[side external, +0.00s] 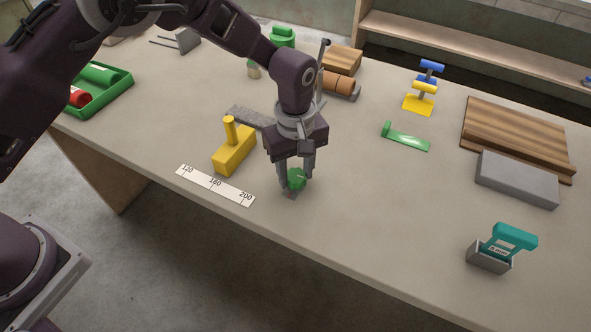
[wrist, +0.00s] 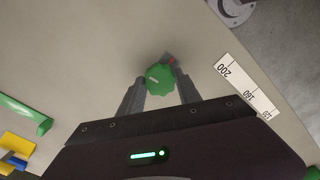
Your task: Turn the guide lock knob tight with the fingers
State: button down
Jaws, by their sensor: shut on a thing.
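The guide lock knob is a green, scalloped knob (side external: 296,178) low over the table near its front edge. In the wrist view the knob (wrist: 159,80) shows a pale mark on its face and sits between the two fingers. My gripper (side external: 294,184) points down and is shut on the knob, one finger on each side; it also shows in the wrist view (wrist: 160,85). A small grey piece (side external: 290,195) shows under the knob, and a small red spot (wrist: 171,60) shows beside it. What the knob is fixed to is mostly hidden.
A white scale strip (side external: 215,185) marked 120, 160, 200 lies left of my gripper, with a yellow block with a peg (side external: 234,154) behind it. A green bracket (side external: 407,139) and a teal item in a grey holder (side external: 490,258) stand to the right. Table between is clear.

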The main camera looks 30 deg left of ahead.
aim_at(296, 175)
jog(key=m, duration=0.4)
jog(key=shift+m, duration=0.4)
jog(key=m, duration=0.4)
jog(key=shift+m, duration=0.3)
jog(key=m, duration=0.5)
jog(key=shift+m, duration=2.4)
jog(key=c, duration=0.8)
grip_release()
jog(key=shift+c, duration=0.2)
notch_tip(296, 175, up, 7)
jog(key=shift+r, duration=0.1)
